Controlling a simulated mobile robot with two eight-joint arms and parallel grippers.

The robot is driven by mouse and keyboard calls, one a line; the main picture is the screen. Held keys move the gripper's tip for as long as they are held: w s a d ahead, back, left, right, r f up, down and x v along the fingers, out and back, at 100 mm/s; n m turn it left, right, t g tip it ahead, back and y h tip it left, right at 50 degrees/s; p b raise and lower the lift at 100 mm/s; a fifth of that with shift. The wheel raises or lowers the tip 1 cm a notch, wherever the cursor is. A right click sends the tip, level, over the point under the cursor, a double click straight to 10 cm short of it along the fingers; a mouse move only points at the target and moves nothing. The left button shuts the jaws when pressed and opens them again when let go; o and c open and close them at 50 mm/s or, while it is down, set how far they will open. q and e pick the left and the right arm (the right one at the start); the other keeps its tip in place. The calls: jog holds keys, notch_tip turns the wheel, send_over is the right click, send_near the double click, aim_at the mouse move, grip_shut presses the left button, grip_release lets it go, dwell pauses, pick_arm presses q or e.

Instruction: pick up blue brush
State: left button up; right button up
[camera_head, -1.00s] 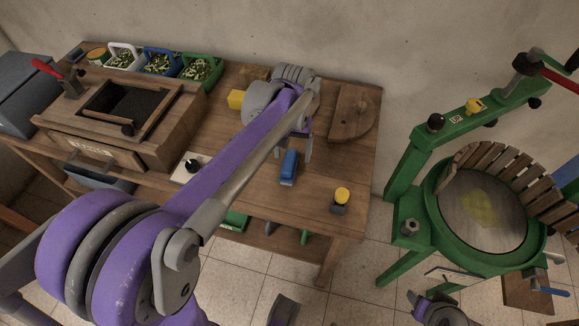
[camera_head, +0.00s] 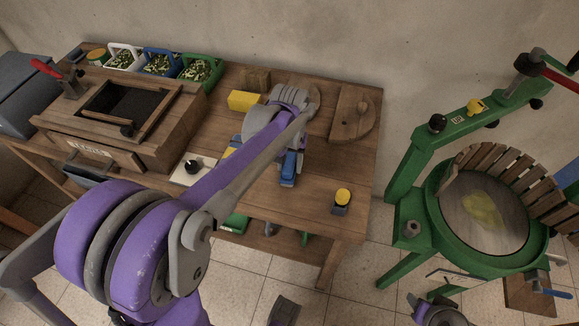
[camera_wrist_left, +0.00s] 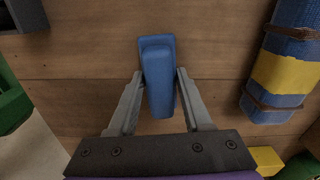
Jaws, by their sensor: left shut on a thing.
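The blue brush (camera_head: 288,172) is on the wooden table (camera_head: 310,207), right of the table's middle. My left gripper (camera_head: 293,158) is over it, pointing down, its fingers partly hidden by my arm. In the left wrist view the brush (camera_wrist_left: 160,95) lies between the two grey fingertips of my left gripper (camera_wrist_left: 160,76), which are shut on its sides. The brush is close to the wood; I cannot tell whether it still touches. My right gripper is not clearly seen.
A small yellow-topped object (camera_head: 342,196) stands right of the brush. A blue roll with a yellow band (camera_wrist_left: 283,68) lies beside the gripper. A yellow block (camera_head: 245,100) and a round-edged wooden board (camera_head: 350,115) are behind. A green press (camera_head: 405,185) stands right of the table.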

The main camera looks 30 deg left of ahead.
aim_at(290, 161)
pick_arm(q)
grip_shut()
notch_tip(290, 161, up, 10)
jog(key=shift+r+p, duration=0.1)
jog(key=shift+p, duration=0.55)
